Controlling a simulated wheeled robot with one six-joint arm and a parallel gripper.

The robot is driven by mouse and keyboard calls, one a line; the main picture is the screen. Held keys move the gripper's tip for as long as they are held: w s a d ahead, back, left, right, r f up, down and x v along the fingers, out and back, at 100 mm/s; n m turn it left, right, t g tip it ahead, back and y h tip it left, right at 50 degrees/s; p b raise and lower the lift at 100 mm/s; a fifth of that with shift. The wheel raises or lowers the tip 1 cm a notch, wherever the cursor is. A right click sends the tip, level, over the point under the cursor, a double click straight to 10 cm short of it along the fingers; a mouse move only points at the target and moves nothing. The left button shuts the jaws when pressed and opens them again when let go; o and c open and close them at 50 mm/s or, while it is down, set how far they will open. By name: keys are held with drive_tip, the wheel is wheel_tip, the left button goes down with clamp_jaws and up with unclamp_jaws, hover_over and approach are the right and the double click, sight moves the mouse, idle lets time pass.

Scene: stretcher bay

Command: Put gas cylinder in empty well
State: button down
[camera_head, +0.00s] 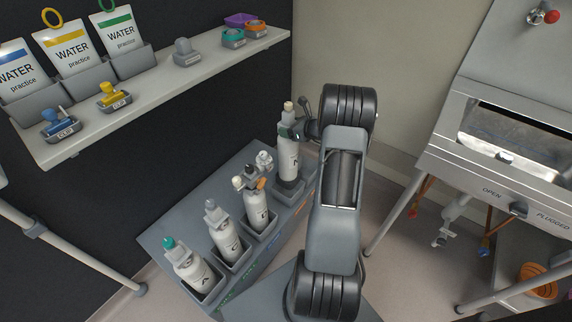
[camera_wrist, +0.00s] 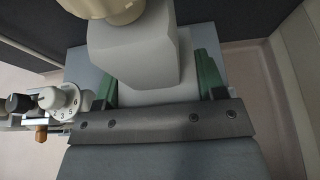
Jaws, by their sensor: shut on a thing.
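My gripper (camera_head: 291,132) is shut on the neck of a white gas cylinder (camera_head: 289,160) with a tan top and a dark letter on its side. The cylinder stands about upright over the far-end well (camera_head: 289,194) of the grey rack (camera_head: 160,236). Its lower end is at that well's opening; I cannot tell whether it rests on the bottom. In the wrist view the green finger pads (camera_wrist: 157,82) flank the cylinder's pale grey neck block (camera_wrist: 133,50), with the tan top above.
Several other wells hold cylinders: a green-topped one (camera_head: 190,266), a grey-topped one (camera_head: 223,234), and one with a regulator and orange knob (camera_head: 256,205), close beside the held cylinder. A shelf (camera_head: 160,80) with pouches and clips hangs behind. A metal cabinet (camera_head: 500,150) stands right.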

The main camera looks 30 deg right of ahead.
sight(289, 147)
drive_tip(key=shift+w+f+b, duration=0.15)
drive_tip(key=shift+f+b, duration=0.35)
drive_tip(key=shift+f, duration=3.8)
drive_tip(key=shift+f+b, duration=0.6)
drive_tip(key=shift+b, duration=0.1)
drive_tip(key=shift+c, duration=1)
unclamp_jaws()
drive_tip(key=shift+f, duration=0.15)
